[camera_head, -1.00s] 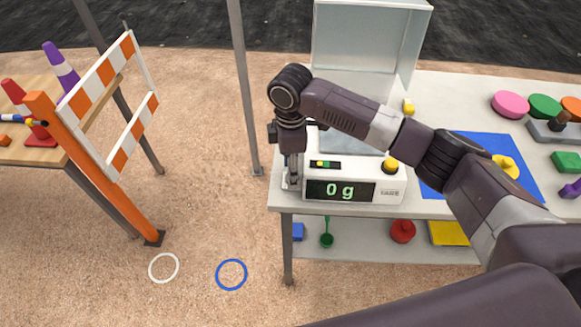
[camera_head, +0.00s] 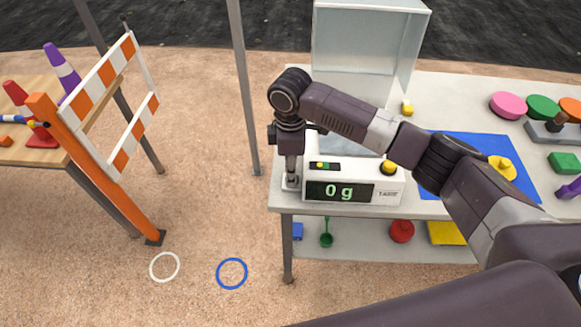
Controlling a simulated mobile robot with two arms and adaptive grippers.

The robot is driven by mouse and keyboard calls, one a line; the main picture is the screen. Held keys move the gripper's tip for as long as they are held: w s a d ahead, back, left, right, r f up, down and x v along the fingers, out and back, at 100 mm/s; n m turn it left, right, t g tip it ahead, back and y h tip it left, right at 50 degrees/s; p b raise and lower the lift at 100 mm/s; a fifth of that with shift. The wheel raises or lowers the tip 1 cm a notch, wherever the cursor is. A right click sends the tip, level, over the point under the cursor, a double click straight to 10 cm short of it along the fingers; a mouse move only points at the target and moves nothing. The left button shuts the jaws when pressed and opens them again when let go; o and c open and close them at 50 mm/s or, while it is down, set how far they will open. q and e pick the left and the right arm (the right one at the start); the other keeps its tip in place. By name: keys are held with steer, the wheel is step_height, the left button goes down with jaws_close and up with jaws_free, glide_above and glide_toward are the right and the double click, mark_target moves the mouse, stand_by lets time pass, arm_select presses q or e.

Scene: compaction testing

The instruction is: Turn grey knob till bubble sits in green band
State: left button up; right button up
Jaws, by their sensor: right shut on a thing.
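The white scale (camera_head: 392,193) stands on the table's left front corner, its display (camera_head: 339,192) reading 0 g. On its top is a small dark level window (camera_head: 335,167) with a green patch and a small yellow spot near its left part. At this size I cannot tell exactly how the bubble sits against the green band. My right gripper (camera_head: 291,182) points down at the scale's left front corner, shut on the grey knob, which the fingers mostly hide. My left gripper is not in view.
A clear-sided open box (camera_head: 368,40) rises behind the scale. A yellow knobbed piece (camera_head: 389,168) sits at the scale's right. A blue mat (camera_head: 525,185) and coloured discs lie farther right. A thin post (camera_head: 243,90) and striped barrier (camera_head: 110,70) stand left.

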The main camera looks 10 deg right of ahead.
steer(key=m+p, duration=0.2)
steer(key=p, duration=0.1)
steer(key=m+p, duration=0.2)
steer(key=p, duration=0.1)
steer(key=shift+w+r+m, duration=0.1)
steer(key=shift+r+m, duration=0.25)
steer(key=shift+m, duration=0.05)
steer(key=shift+w+f+m+p, duration=0.15)
steer(key=shift+f+m+p, duration=0.05)
steer(key=shift+m+p, duration=1.45)
steer(key=o, duration=1.2)
steer(key=shift+c, duration=0.2)
steer(key=shift+f, duration=0.1)
